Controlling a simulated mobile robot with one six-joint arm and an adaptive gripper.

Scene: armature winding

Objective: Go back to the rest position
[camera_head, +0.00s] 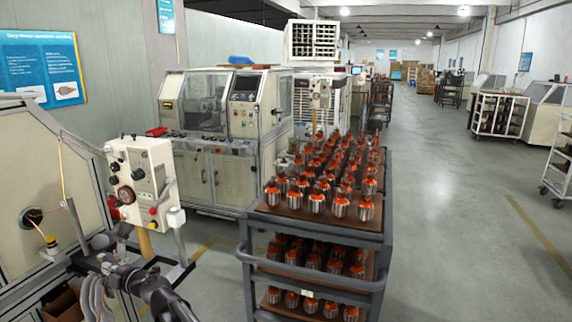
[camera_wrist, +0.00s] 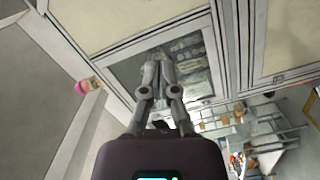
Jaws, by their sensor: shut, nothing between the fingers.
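My gripper (camera_wrist: 158,66) shows in the wrist view with its two grey fingers close together at the tips. It is shut and holds nothing. Beyond the fingertips is a framed window (camera_wrist: 180,68) in a light panel; I cannot tell how far away it is. In the head view, parts of my arm show at the lower left, near a white control box with knobs (camera_head: 140,178). I cannot make out the fingertips there.
A grey cart (camera_head: 310,235) with shelves of orange-and-silver armatures stands right of the control box. A beige machine (camera_head: 215,180) stands behind. The floor (camera_head: 470,240) on the right is open, with white carts (camera_head: 497,115) farther back.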

